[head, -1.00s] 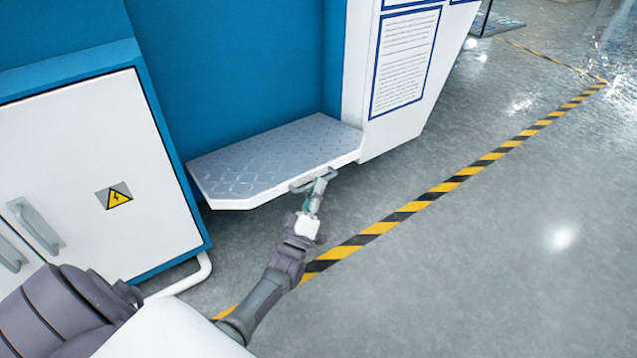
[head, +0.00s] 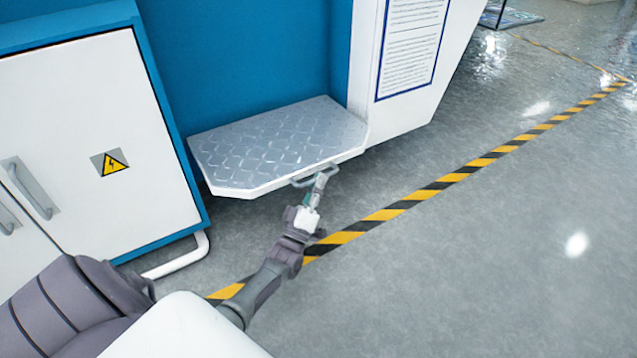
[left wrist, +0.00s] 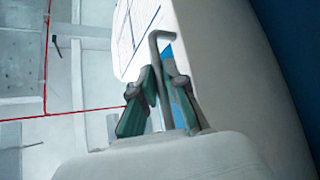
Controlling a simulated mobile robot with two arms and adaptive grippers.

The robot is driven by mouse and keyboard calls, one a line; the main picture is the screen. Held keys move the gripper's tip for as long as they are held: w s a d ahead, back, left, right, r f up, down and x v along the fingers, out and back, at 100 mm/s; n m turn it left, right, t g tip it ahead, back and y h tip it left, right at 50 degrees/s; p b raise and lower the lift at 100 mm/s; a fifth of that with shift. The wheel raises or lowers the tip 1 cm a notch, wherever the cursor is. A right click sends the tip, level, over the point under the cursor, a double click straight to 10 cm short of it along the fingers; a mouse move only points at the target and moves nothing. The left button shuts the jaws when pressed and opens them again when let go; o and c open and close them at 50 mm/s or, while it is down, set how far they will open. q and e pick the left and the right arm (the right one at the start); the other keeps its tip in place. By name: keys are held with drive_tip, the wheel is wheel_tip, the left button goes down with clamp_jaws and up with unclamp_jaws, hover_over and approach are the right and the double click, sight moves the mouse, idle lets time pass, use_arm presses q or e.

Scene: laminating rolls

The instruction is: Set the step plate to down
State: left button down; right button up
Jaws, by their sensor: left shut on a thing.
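The step plate (head: 275,146) is a grey diamond-tread plate with a white edge, standing out from the blue machine front in the head view. It looks close to level, tilted slightly. A grey handle (head: 301,182) is on its front edge. My left gripper (head: 320,182) is at the right end of this handle and shut on it. In the left wrist view the green-padded fingers (left wrist: 160,95) close around the grey handle bar (left wrist: 157,42). My right gripper is in neither view.
A white cabinet (head: 80,110) with a yellow warning sign and grey handles stands left of the plate. A white panel (head: 395,110) with a printed sheet is at right. A yellow-black floor stripe (head: 430,190) runs past; the grey floor is open to the right.

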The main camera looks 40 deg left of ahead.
use_arm(q)
drive_tip(key=c, duration=1.5)
unclamp_jaws()
drive_tip(key=shift+a+f+y, duration=0.4)
drive_tip(key=shift+a+f, duration=0.05)
drive_tip(key=shift+a, duration=0.1)
drive_tip(key=shift+c, duration=0.2)
drive_tip(key=shift+o, duration=0.3)
drive_tip(key=shift+f+g, duration=0.15)
drive_tip(key=shift+g, duration=0.15)
wheel_tip(320, 180, up, 9)
drive_tip(key=shift+d+r, duration=0.15)
drive_tip(key=shift+w+d+r, duration=0.1)
drive_tip(key=shift+r, duration=0.6)
